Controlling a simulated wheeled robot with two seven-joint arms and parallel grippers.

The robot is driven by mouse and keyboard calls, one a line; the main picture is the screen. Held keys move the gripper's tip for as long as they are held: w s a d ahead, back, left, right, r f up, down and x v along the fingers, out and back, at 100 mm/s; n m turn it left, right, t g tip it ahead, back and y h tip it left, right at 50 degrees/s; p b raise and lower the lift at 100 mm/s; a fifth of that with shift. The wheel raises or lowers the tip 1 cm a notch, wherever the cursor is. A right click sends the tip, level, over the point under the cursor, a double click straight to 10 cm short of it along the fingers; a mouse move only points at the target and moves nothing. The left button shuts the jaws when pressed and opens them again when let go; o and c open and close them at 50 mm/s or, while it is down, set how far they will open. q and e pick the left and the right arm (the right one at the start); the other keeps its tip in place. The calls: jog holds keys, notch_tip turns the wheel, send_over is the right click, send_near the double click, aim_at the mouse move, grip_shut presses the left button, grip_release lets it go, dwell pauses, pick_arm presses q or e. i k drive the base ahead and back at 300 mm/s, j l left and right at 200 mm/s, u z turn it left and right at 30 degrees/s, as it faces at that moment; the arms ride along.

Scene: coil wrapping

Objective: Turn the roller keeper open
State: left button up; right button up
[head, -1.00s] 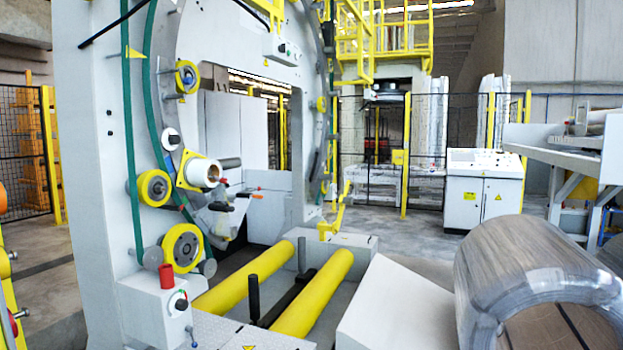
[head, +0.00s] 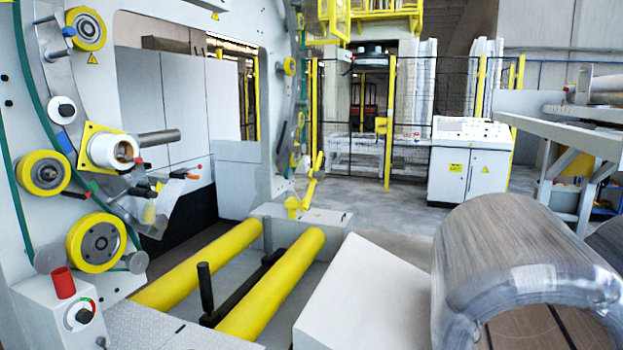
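The wrapping machine's ring (head: 70,80) stands at the left with several yellow-rimmed rollers, such as the large lower one (head: 96,243). A white roll (head: 112,150) sits on a yellow plate, and a grey cylinder (head: 160,138) sticks out to its right. A small red-tipped part (head: 138,162) and black handles (head: 146,189) are just beside and below the roll. I cannot tell which of these parts is the roller keeper, or whether it is open. Neither of my grippers shows in the head view.
Two long yellow rollers (head: 272,285) lie in front of the machine, with a black post (head: 205,287) between them. A grey block (head: 362,295) and a large metal coil (head: 515,250) stand at the right. A white control cabinet (head: 468,165) is behind.

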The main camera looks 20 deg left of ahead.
aim_at(69, 31)
jog(key=i+u, duration=0.4)
jog(key=i, duration=0.15)
jog(key=i+l+u, duration=0.35)
jog(key=i, duration=0.2)
jog(key=i+u, duration=0.15)
jog(key=u, duration=0.25)
jog(key=i+u, duration=0.2)
jog(key=u, duration=0.25)
jog(key=i+l+u, duration=0.1)
jog(key=u, duration=0.3)
jog(key=i+l+u, duration=0.15)
jog(key=u, duration=0.3)
jog(key=i+l+u, duration=0.1)
jog(key=l+u, duration=0.3)
jog(key=j, duration=0.15)
